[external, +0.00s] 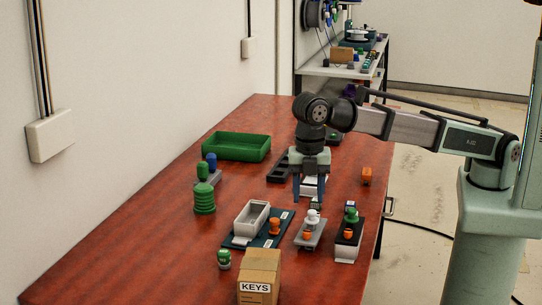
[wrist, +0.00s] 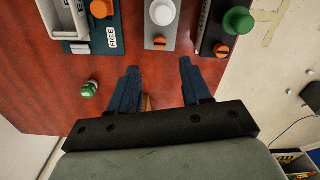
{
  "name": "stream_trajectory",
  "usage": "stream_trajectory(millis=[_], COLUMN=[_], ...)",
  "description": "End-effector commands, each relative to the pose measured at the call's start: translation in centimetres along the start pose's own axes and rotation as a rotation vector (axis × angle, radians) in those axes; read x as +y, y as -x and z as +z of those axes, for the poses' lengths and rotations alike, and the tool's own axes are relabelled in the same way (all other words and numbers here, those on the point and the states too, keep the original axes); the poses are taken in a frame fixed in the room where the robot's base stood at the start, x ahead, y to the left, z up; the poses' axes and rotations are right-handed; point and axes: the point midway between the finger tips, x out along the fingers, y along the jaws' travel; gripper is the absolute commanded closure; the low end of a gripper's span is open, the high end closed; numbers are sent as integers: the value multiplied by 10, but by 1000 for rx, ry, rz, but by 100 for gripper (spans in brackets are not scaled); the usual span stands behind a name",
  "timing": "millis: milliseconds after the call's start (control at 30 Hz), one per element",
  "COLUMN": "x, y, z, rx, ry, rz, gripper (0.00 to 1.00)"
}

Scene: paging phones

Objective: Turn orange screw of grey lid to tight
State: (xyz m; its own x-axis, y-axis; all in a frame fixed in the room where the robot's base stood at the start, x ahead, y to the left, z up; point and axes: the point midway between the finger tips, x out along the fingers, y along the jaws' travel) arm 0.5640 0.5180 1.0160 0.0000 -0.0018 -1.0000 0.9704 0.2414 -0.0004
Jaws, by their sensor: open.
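The grey lid (external: 318,228) lies on the table between a teal panel and a dark panel. It carries a white knob (external: 313,215) and an orange screw (external: 307,236). In the wrist view the grey lid (wrist: 176,30) is at the top middle, with the white knob (wrist: 163,12) above the orange screw (wrist: 160,43). My gripper (external: 309,196) points down with its blue fingers apart and nothing visible between them. In the wrist view its fingertips (wrist: 160,68) are just below the orange screw, apart from it. The screw's tightness cannot be told.
The dark panel (external: 348,232) with a green knob and orange screw stands close on the right. The teal panel (external: 268,238) with a grey tray and orange knob is on the left. A KEYS box (external: 259,272) and a green-topped item (external: 224,259) are nearer the camera.

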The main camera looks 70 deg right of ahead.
Motion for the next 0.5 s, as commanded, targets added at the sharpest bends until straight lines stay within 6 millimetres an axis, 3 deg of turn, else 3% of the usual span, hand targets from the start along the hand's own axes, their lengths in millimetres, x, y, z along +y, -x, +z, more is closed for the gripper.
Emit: stream_trajectory(millis=[200, 500], x=[-1, -1], y=[-38, -80], z=[0, 0], rx=[0, 1], ry=[0, 1], rz=[0, 1], gripper=[52, 52])
